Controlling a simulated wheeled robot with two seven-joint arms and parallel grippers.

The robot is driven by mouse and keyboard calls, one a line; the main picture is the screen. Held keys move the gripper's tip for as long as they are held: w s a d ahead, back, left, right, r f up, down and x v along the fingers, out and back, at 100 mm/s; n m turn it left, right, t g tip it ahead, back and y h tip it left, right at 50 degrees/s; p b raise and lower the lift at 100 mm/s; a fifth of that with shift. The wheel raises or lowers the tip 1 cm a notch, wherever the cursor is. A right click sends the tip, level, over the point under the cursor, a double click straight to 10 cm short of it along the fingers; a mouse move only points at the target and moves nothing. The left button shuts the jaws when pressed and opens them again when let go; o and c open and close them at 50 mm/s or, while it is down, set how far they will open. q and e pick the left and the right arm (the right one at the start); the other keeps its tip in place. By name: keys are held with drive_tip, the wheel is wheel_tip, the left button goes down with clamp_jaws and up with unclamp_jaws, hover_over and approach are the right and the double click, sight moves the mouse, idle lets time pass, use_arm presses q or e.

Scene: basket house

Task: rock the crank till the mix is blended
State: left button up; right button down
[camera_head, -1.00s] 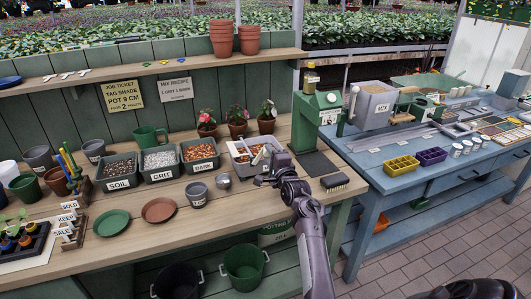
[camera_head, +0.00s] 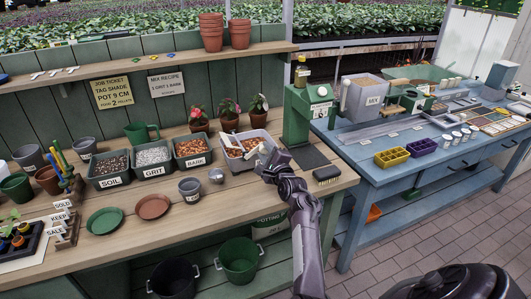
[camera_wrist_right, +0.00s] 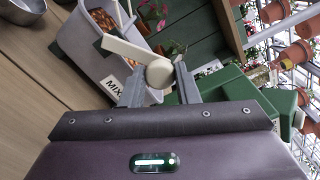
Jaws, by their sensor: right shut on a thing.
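A light grey tub (camera_head: 227,152) marked MIX in the right wrist view (camera_wrist_right: 88,60) stands on the wooden bench and holds brown and orange bits. A cream crank (camera_wrist_right: 128,49) with a round knob (camera_wrist_right: 159,73) reaches over the tub's rim. The crank's pale end also shows in the head view (camera_head: 263,147). My right gripper (camera_head: 270,160) is at the tub's right side. In the wrist view its fingers (camera_wrist_right: 160,82) are shut on the knob from both sides. How evenly the mix is blended cannot be told. My left gripper is not in view.
Bins of soil (camera_head: 109,164), grit (camera_head: 153,157) and bark (camera_head: 193,149) stand left of the tub. A green press (camera_head: 298,118) is close on the right, with a brush (camera_head: 327,173) in front. Potted flowers (camera_head: 229,118) stand behind. Free bench lies in front.

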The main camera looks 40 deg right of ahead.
drive_tip(key=shift+f, duration=0.1)
drive_tip(key=c, duration=1.1)
unclamp_jaws()
drive_tip(key=b+v, duration=0.1)
drive_tip(key=v, duration=0.6)
drive_tip(key=shift+s, duration=0.4)
drive_tip(key=shift+c, duration=0.2)
